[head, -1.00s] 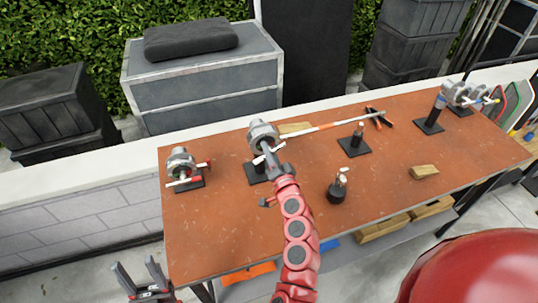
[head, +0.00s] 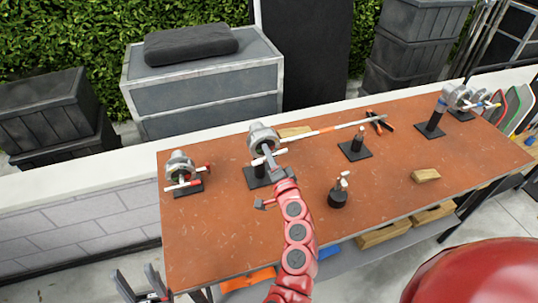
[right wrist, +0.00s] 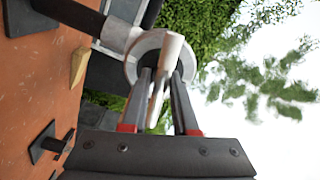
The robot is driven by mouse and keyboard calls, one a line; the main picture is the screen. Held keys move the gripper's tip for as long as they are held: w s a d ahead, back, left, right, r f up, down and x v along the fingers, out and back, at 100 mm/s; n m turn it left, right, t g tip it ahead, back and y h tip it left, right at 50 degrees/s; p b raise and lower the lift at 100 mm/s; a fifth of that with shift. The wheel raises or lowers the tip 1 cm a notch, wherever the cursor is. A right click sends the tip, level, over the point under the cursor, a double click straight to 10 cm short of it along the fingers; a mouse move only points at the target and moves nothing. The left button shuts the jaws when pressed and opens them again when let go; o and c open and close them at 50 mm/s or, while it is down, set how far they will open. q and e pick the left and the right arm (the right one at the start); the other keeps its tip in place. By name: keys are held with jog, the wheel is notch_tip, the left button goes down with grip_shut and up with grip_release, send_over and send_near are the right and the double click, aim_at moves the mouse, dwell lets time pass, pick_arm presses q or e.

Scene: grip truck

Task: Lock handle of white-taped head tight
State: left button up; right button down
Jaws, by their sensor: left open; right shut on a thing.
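The middle grip head (head: 263,137) is a round metal disc on a black stand at the table's back. Its white-taped handle (head: 282,152) is at the head's front. My right gripper (head: 268,161) reaches it from the front. In the right wrist view, my right gripper (right wrist: 161,80) has its two dark fingers on either side of the pale handle (right wrist: 171,52), shut on it. The round head (right wrist: 135,68) is just behind. How tight the handle is cannot be seen. My left gripper (head: 140,286) is open and empty, off the table's front left corner.
A head with red-taped handles (head: 181,166) stands to the left. More stands (head: 355,147) and a wood block (head: 425,175) are on the right. The table's (head: 215,240) front left is clear.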

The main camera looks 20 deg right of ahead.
jog(key=c, duration=0.7)
grip_release()
jog(key=shift+s+f+b, duration=0.15)
jog(key=shift+s+b, duration=0.15)
jog(key=shift+s, duration=0.3)
jog(key=s, duration=0.5)
jog(key=s+p, duration=0.1)
jog(key=s, duration=0.4)
jog(key=s+p, duration=0.1)
jog(key=s, duration=0.5)
jog(key=shift+s+d, duration=0.1)
jog(key=shift+d, duration=0.2)
